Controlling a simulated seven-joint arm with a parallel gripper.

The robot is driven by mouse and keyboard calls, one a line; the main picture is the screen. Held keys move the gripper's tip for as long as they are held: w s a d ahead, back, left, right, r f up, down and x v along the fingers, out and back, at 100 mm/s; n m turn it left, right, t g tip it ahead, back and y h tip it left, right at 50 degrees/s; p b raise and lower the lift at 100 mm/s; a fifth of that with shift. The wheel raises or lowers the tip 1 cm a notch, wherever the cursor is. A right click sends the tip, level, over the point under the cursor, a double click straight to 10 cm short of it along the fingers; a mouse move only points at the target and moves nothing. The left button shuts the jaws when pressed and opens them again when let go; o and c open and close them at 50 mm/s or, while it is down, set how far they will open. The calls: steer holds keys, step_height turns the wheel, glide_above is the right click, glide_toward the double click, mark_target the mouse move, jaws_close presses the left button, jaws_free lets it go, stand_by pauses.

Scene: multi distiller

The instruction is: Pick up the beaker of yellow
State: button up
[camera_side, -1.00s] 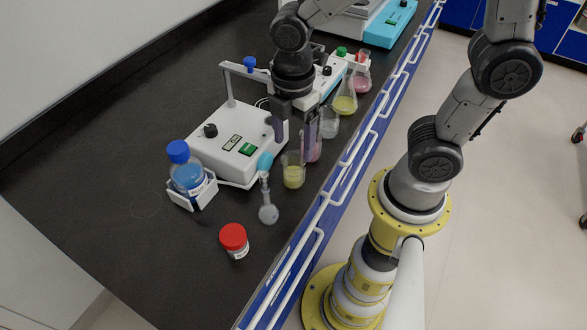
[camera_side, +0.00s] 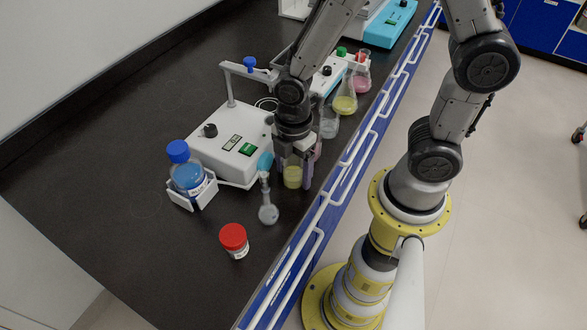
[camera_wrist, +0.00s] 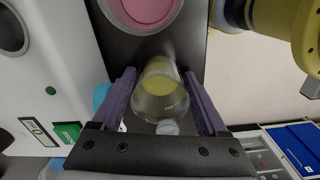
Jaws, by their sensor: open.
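The beaker of yellow (camera_side: 293,177) stands on the black bench beside the white stirrer, near the bench's front edge. My gripper (camera_side: 294,180) is lowered over it with one finger on each side. In the wrist view the beaker (camera_wrist: 160,88) sits between the two purple fingers of my gripper (camera_wrist: 162,85), which are open with small gaps to the glass. The beaker looks upright and rests on the bench. Part of its upper rim is hidden by the gripper in the side view.
A small round flask (camera_side: 268,214) with a blue-topped neck stands close left of the beaker. A white stirrer (camera_side: 232,143) is behind it. A pink vessel (camera_wrist: 142,12) is close by in the wrist view. A blue rail (camera_side: 318,222) runs along the bench edge. A red-lidded jar (camera_side: 234,238) stands front left.

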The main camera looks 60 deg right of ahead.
steer(key=shift+c, duration=0.2)
steer(key=c, duration=1.1)
steer(key=shift+r, duration=0.1)
steer(key=shift+c, duration=0.2)
